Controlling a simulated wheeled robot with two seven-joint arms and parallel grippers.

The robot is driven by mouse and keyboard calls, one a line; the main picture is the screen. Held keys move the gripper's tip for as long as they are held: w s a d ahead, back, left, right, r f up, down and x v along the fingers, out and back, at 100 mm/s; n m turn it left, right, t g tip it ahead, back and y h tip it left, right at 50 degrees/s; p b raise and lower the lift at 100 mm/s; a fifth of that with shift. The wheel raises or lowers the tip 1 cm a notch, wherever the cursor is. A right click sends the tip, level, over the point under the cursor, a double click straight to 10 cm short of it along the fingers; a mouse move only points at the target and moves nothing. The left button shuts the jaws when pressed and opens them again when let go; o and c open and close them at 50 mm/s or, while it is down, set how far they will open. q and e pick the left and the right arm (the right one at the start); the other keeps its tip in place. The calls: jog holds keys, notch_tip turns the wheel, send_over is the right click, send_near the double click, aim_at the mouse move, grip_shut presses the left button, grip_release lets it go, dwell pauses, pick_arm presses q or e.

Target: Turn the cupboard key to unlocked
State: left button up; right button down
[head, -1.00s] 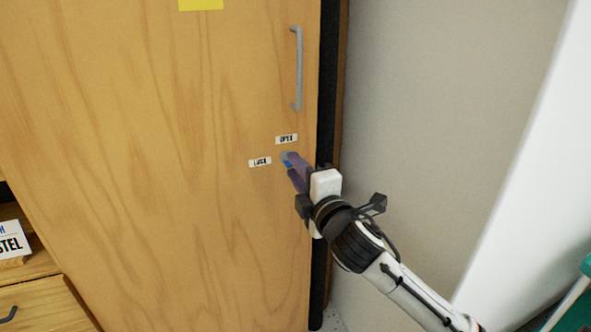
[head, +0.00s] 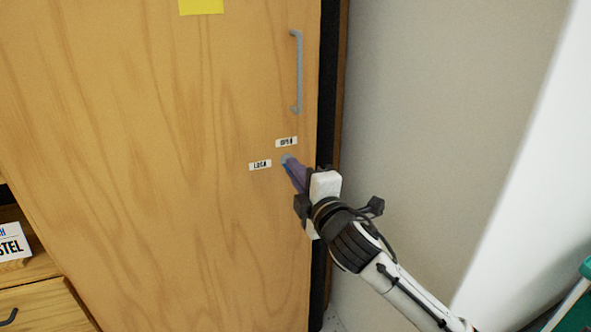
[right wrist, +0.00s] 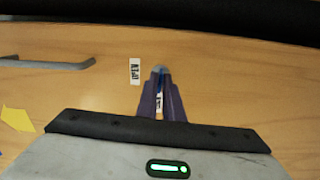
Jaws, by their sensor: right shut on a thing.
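The wooden cupboard door (head: 150,180) fills most of the head view. An OPEN label (head: 286,142) sits up and right of a LOCK label (head: 260,165). My right gripper (head: 288,162) is at the lock beside these labels, its purple fingers shut on the small bluish key. In the right wrist view the key (right wrist: 160,70) shows between the fingertips, next to the OPEN label (right wrist: 135,71). The LOCK label shows partly in the gap between the fingers. The fingers hide most of the key, so I cannot tell its exact angle. My left gripper is out of view.
A grey handle (head: 297,72) stands on the door above the lock. A yellow note (head: 201,5) is at the top. Drawers with a sign (head: 12,243) are at the lower left. A plain wall (head: 420,110) is right of the cupboard.

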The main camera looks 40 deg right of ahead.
pick_arm(q)
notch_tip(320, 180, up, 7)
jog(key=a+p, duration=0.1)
jog(key=p, duration=1.1)
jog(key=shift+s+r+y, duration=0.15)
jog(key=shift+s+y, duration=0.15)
pick_arm(e)
jog(key=shift+m, duration=8.8)
jog(key=c, duration=2)
grip_release()
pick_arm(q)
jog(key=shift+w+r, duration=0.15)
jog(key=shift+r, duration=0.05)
